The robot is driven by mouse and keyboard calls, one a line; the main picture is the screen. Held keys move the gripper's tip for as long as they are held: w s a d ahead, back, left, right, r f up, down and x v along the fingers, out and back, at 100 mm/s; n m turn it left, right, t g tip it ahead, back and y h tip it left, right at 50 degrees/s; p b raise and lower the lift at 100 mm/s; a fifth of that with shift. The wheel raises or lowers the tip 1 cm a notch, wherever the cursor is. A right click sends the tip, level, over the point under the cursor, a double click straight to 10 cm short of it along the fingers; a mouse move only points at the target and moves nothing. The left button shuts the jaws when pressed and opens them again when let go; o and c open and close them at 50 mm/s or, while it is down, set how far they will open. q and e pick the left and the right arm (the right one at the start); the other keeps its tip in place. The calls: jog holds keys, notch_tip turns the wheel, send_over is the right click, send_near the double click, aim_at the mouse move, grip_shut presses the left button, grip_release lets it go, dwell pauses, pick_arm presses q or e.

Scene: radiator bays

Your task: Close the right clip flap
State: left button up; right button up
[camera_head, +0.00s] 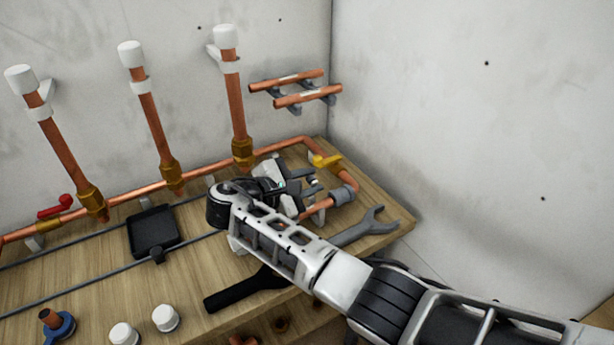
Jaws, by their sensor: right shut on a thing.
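My right gripper (302,181) is over the right end of the wooden bench, beside the copper pipe run. Its fingers are closed around a small pale part (314,181), mostly hidden by the fingers. I cannot tell whether this part is the clip flap. White clips hold the upright copper pipes: a right one (230,66), a middle one (139,86) and a left one (46,92). The right one has a part sticking out to its left. My left gripper is out of view.
A black tray (153,232) and white caps (165,318) are to the left. Two short copper pipes (308,96) rest on wall brackets.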

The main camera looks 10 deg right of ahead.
jog(key=shift+w+a+r, duration=0.1)
jog(key=shift+w+r, duration=0.05)
jog(key=shift+r, duration=0.15)
jog(key=o, duration=0.8)
jog(key=shift+o, duration=0.2)
jog(key=shift+f, duration=0.15)
jog(key=v, duration=0.7)
jog(key=shift+a+b, duration=0.15)
jog(key=shift+b, duration=0.25)
